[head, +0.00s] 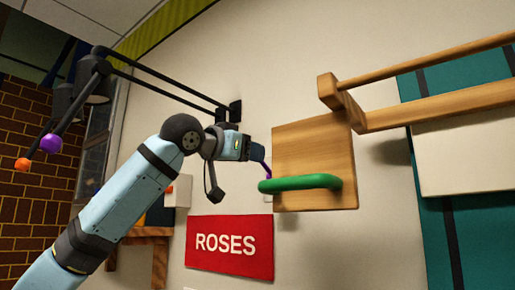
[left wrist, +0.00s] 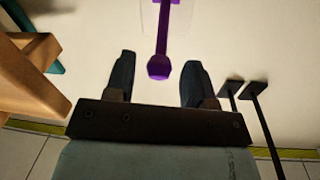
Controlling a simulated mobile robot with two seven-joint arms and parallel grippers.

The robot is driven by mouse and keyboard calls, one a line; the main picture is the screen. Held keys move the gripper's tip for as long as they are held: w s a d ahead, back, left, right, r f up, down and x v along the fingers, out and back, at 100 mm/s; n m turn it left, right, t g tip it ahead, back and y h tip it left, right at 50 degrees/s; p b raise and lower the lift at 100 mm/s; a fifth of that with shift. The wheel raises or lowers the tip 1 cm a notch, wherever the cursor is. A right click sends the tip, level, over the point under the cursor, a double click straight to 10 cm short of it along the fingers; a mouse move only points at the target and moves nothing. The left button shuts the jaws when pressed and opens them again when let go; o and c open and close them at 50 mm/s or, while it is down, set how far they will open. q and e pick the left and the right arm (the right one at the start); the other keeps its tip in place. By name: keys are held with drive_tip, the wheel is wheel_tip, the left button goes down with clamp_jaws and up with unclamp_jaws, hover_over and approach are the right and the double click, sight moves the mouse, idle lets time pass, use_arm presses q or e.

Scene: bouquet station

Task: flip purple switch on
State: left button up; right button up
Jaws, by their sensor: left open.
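The purple switch (head: 267,171) shows in the head view as a thin curved lever on the wall, partly hidden by my left gripper and the wooden board. In the left wrist view the purple switch (left wrist: 162,32) is a lever with a rounded knob at its near end, on a pale plate. My left gripper (head: 250,149) is beside it at the wall. In the left wrist view my left gripper (left wrist: 159,62) is open, with the knob between its two fingers and a gap on each side. I cannot tell the switch's on or off position. My right gripper is not in view.
A wooden board (head: 312,150) with a green handle (head: 300,183) stands close to the right of my left gripper. A red ROSES sign (head: 230,246) is below. Black rods (head: 160,80) run to the wall above my arm. A wooden rail (head: 440,108) is at right.

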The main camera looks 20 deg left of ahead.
sight(264, 164)
use_arm(q)
drive_tip(key=shift+p+x, duration=0.3)
drive_tip(key=shift+x, duration=0.9)
drive_tip(key=shift+w+d, duration=0.2)
drive_tip(key=shift+w, duration=0.2)
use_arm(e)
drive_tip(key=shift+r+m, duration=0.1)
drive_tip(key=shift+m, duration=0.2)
